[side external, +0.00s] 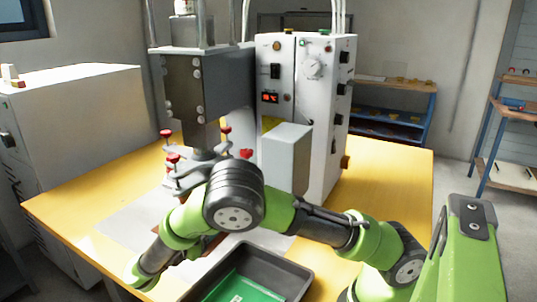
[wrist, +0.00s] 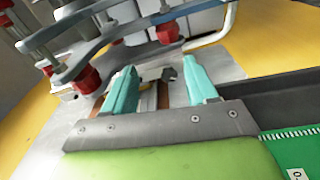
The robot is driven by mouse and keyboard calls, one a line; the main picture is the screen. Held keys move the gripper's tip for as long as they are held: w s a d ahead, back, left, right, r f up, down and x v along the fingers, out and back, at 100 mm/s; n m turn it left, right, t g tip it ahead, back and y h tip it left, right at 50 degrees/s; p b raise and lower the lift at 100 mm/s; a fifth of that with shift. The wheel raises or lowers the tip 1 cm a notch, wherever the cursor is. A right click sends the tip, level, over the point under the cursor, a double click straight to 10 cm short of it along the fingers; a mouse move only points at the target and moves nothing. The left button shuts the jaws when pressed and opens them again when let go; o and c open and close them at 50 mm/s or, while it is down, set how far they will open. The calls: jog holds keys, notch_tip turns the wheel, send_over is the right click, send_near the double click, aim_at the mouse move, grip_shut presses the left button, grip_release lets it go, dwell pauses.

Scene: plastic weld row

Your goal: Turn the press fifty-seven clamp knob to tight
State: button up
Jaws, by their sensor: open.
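The press (side external: 205,80) stands on the yellow table, with several red clamp knobs, one of them at its left (side external: 166,133). No number fifty-seven is legible. In the wrist view, one red knob (wrist: 87,80) is left of my gripper, and another red knob (wrist: 167,32) is beyond the fingertips. My gripper (wrist: 162,72) is open, its two teal fingers apart, touching neither knob as far as I can see. A small dark hooked piece (wrist: 170,75) and a brown strip show between the fingers. In the side view my arm hides the fingers.
A black tray (side external: 296,262) with a green board lies at the table's front; its wall (wrist: 280,88) is right of my gripper. A white control cabinet (side external: 330,120) and grey box (side external: 287,158) stand right of the press. The table's right side (side external: 395,190) is clear.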

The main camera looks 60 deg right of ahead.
jog(key=shift+n+h, duration=0.3)
jog(key=shift+n, duration=0.1)
notch_tip(320, 180, down, 7)
jog(key=shift+r, duration=0.2)
jog(key=d, duration=0.7)
jog(key=shift+w+d+r, duration=0.1)
jog(key=shift+d+r, duration=0.1)
jog(key=shift+d, duration=0.05)
jog(key=shift+c, duration=0.4)
jog(key=c, duration=1)
